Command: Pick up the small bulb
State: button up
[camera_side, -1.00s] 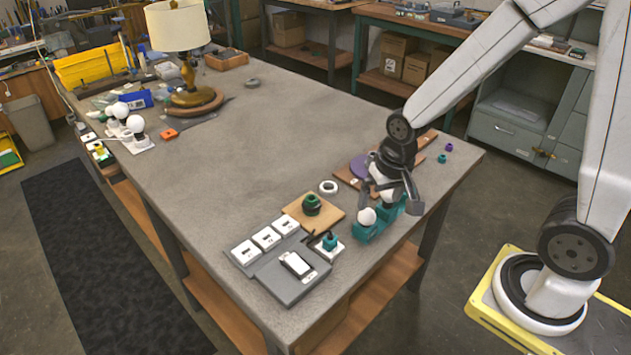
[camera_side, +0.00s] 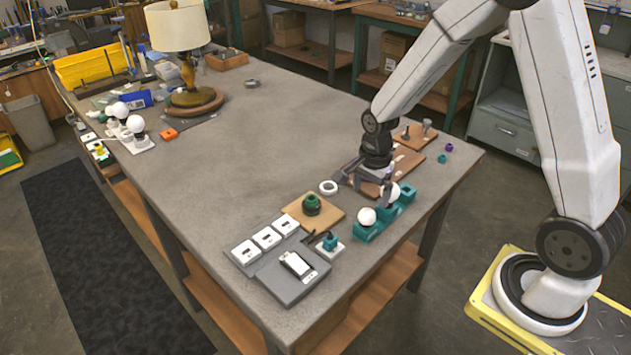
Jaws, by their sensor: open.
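Two white round bulbs sit in a teal holder (camera_side: 371,232) near the table's right front edge. One bulb (camera_side: 366,217) is at the holder's left end, and the other bulb (camera_side: 392,193) is farther right. They look alike in size, so I cannot tell which is the small one. My gripper (camera_side: 368,187) points down, open, just behind and left of the right bulb. One finger is close to that bulb; I cannot tell whether they touch. The gripper partly hides a brown board behind the holder.
A wooden board (camera_side: 331,206) with a dark green socket (camera_side: 311,204) and a grey switch panel (camera_side: 291,274) are to the front left. A lamp (camera_side: 188,50) stands far back. The table's middle is clear.

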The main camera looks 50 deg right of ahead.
aim_at(368, 210)
jog(key=shift+f, duration=0.1)
jog(key=shift+f, duration=1.2)
jog(key=shift+f, duration=0.1)
jog(key=shift+a+f, duration=0.1)
jog(key=shift+f, duration=2.4)
jog(key=c, duration=1.1)
jog(key=shift+c, duration=0.2)
jog(key=shift+r, duration=0.1)
